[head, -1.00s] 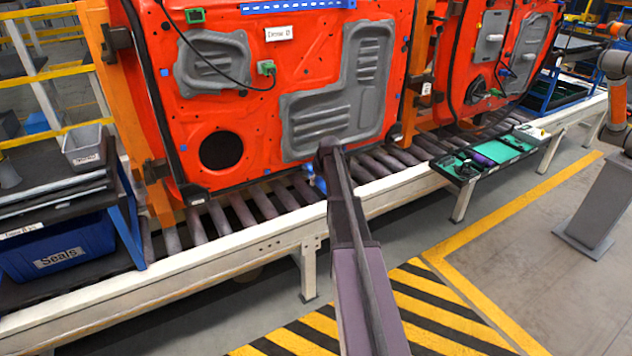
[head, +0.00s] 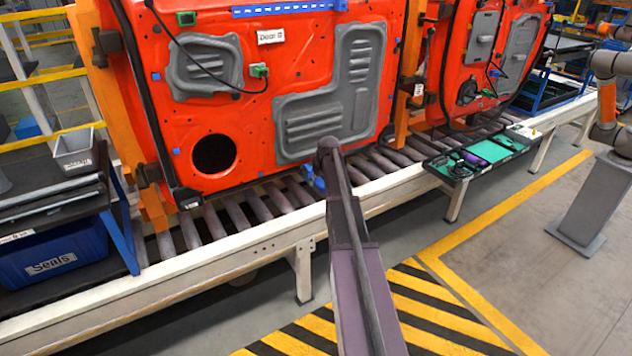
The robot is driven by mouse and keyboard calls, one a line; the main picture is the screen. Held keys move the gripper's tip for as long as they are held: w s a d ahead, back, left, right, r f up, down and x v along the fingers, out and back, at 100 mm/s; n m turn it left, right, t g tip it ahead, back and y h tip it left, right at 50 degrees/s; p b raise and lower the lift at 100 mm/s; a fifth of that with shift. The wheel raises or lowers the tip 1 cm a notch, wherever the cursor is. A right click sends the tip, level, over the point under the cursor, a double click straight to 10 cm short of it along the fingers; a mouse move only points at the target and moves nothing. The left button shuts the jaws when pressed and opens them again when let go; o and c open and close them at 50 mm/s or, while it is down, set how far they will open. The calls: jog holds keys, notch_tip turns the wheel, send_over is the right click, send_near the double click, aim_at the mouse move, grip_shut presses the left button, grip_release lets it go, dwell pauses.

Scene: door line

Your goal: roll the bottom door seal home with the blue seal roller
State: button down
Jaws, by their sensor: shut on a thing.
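The red door (head: 300,95) with grey panels stands over the roller conveyor. Its bottom edge (head: 255,180) runs just above the conveyor rollers; the bottom seal there is too thin to make out, and my arm covers part of that edge. A black seal strip (head: 150,110) runs down the door's left edge. My arm reaches in from the bottom of the picture to the door's lower edge. My gripper (head: 318,182) is mostly hidden behind my arm, shut on the blue seal roller (head: 312,178). Only a little blue of it shows, close to the door bottom. Contact with the seal cannot be told.
A white conveyor rail (head: 230,248) runs in front of the door. A blue Seals bin (head: 52,258) and grey tub (head: 76,152) stand left. A tool tray (head: 450,174) hangs at the rail. A second red door (head: 470,70) and another robot arm (head: 606,100) are right.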

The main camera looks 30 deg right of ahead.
jog(key=shift+d, duration=1.05)
jog(key=shift+d, duration=0.45)
jog(key=s, duration=0.7)
dwell(0.5)
jog(key=shift+s, duration=0.15)
dwell(0.3)
jog(key=s, duration=0.7)
jog(key=shift+s, duration=0.3)
dwell(0.4)
jog(key=shift+s, duration=0.1)
dwell(0.4)
